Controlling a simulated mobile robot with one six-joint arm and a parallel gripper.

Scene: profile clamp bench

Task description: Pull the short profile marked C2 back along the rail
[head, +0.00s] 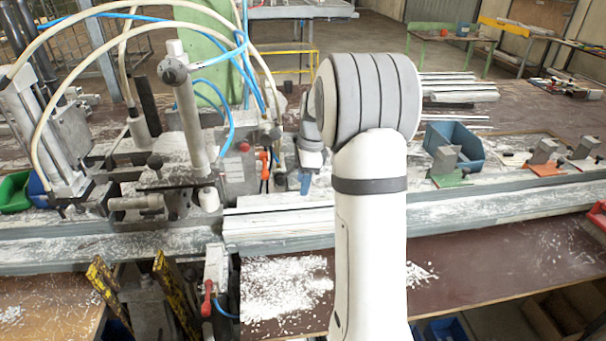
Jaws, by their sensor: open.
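No mark C2 is legible, so I cannot tell which piece is the short profile. White profile lengths (278,226) lie along the front of the long grey rail (480,208), left of my arm. Small grey blocks stand on coloured bases on the bench at the right: one on a green base (446,160), one on an orange base (543,152), one farther right (588,147). My arm rises in front of the rail and bends away over the bench. Part of its wrist shows left of the big joint; my gripper's fingers are hidden.
A clamp machine (185,120) with hoses and cylinders fills the left. A blue bin (454,148) stands behind the rail, right of my arm. White chips (285,285) cover the brown front board. More profiles (460,88) lie at the back.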

